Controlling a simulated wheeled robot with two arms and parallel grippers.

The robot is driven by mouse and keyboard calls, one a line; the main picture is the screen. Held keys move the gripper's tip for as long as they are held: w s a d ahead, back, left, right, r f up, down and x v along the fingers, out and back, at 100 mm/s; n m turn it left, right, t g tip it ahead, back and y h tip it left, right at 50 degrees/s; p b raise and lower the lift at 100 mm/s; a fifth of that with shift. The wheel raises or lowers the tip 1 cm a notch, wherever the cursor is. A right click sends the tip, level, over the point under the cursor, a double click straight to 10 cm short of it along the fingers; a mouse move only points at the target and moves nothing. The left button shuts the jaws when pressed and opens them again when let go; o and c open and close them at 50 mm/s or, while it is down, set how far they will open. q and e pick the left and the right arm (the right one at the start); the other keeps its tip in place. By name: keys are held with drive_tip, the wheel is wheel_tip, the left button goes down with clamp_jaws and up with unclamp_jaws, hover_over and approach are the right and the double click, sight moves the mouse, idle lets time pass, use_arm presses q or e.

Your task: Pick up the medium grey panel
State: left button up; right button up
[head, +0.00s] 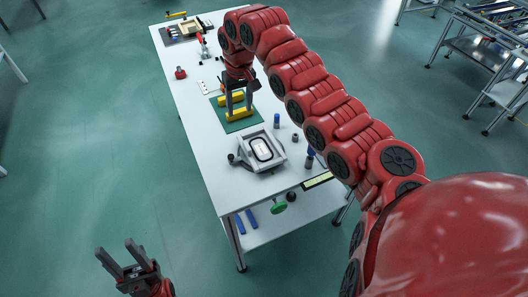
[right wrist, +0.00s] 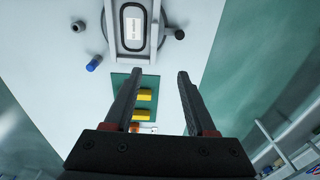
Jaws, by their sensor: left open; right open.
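A grey fixture (head: 245,155) stands near the table's front end. In it lies a panel (head: 262,149) with a black oval outline and a pale label in the middle. The panel also shows at the top of the right wrist view (right wrist: 134,27). My right gripper (head: 239,112) is open, pointing down over the green mat behind the fixture, apart from the panel. In the right wrist view its fingers (right wrist: 155,95) are spread with nothing visibly held. My left gripper (head: 122,256) is open and empty, off the table at the lower left.
The green mat (head: 222,116) bears yellow blocks (head: 240,114) close to my right gripper. Blue-topped pieces (head: 276,121) stand right of the fixture. A tray (head: 190,30) is at the table's far end. The white table's (head: 205,140) left side is mostly clear.

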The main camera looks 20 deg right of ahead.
drive_tip(key=s+d, duration=0.1)
drive_tip(key=s, duration=0.1)
drive_tip(key=p, duration=0.4)
hover_over(247, 146)
drive_tip(key=shift+g, duration=0.3)
wheel_tip(247, 146, down, 12)
drive_tip(key=shift+r, duration=0.15)
drive_tip(key=shift+s+f+p, duration=0.1)
drive_tip(key=shift+f+p, duration=0.4)
drive_tip(key=shift+f, duration=0.1)
wheel_tip(247, 146, down, 4)
drive_tip(key=shift+a+r+p, duration=0.1)
drive_tip(key=shift+r+p, duration=0.05)
drive_tip(key=shift+p, duration=0.4)
drive_tip(key=shift+f, duration=0.3)
clamp_jaws()
